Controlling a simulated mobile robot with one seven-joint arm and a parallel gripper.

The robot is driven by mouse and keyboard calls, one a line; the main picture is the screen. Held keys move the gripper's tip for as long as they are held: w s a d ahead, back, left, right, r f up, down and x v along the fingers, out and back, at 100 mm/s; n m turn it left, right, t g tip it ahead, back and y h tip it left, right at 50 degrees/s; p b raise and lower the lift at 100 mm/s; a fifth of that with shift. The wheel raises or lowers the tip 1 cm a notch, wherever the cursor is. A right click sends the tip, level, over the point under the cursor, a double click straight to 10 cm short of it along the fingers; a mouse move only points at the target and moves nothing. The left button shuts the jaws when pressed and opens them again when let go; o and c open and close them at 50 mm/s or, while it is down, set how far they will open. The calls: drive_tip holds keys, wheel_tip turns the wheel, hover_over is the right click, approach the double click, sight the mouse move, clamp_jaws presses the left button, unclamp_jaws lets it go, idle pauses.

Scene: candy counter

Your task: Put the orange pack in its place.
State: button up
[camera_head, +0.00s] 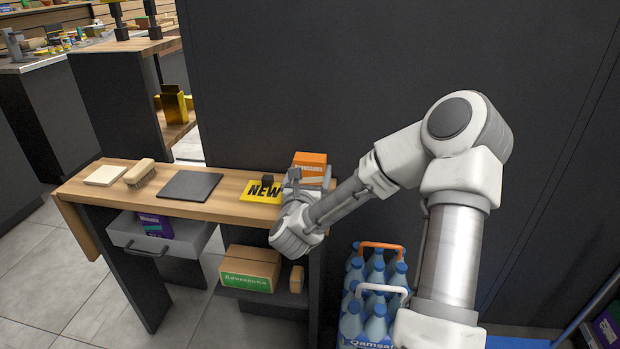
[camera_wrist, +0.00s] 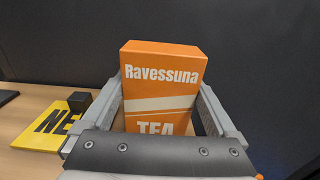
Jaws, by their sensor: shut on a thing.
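The orange pack (camera_head: 311,159) is an upright box at the right end of the wooden counter (camera_head: 230,178). In the wrist view the orange pack (camera_wrist: 163,62) reads "Ravessuna TEA" and stands between the two grey fingers. My gripper (camera_head: 309,178) is shut on it, one finger on each side, and partly hides its lower part in the head view. I cannot tell whether the pack's base touches the counter. A yellow "NEW" card (camera_head: 259,192) lies just left of the pack, with a small black block (camera_wrist: 79,101) at its edge.
A dark square mat (camera_head: 190,186), a brush (camera_head: 140,174) and a pale tile (camera_head: 104,176) lie further left. Below, an open grey drawer (camera_head: 190,245) holds a purple pack (camera_head: 156,225). A carton (camera_head: 249,268) sits on the lower shelf. Bottles (camera_head: 375,320) stand right. A dark wall rises behind.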

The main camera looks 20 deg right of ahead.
sight(314, 157)
drive_tip(key=shift+c, duration=0.6)
drive_tip(key=shift+r+p, duration=0.35)
drive_tip(key=shift+r, duration=0.3)
drive_tip(key=r, duration=0.1)
drive_tip(key=r+p, duration=0.1)
drive_tip(key=r, duration=0.1)
drive_tip(key=shift+s+d+r+p, duration=0.3)
drive_tip(key=shift+d+r+p, duration=0.1)
drive_tip(key=s+d+r+p, duration=0.3)
drive_tip(key=s+d+r, duration=0.3)
drive_tip(key=s+d, duration=0.1)
drive_tip(key=shift+s+d+p, duration=0.2)
drive_tip(key=shift+d+p, duration=0.1)
drive_tip(key=shift+p, duration=0.1)
drive_tip(key=shift+s+a, duration=0.1)
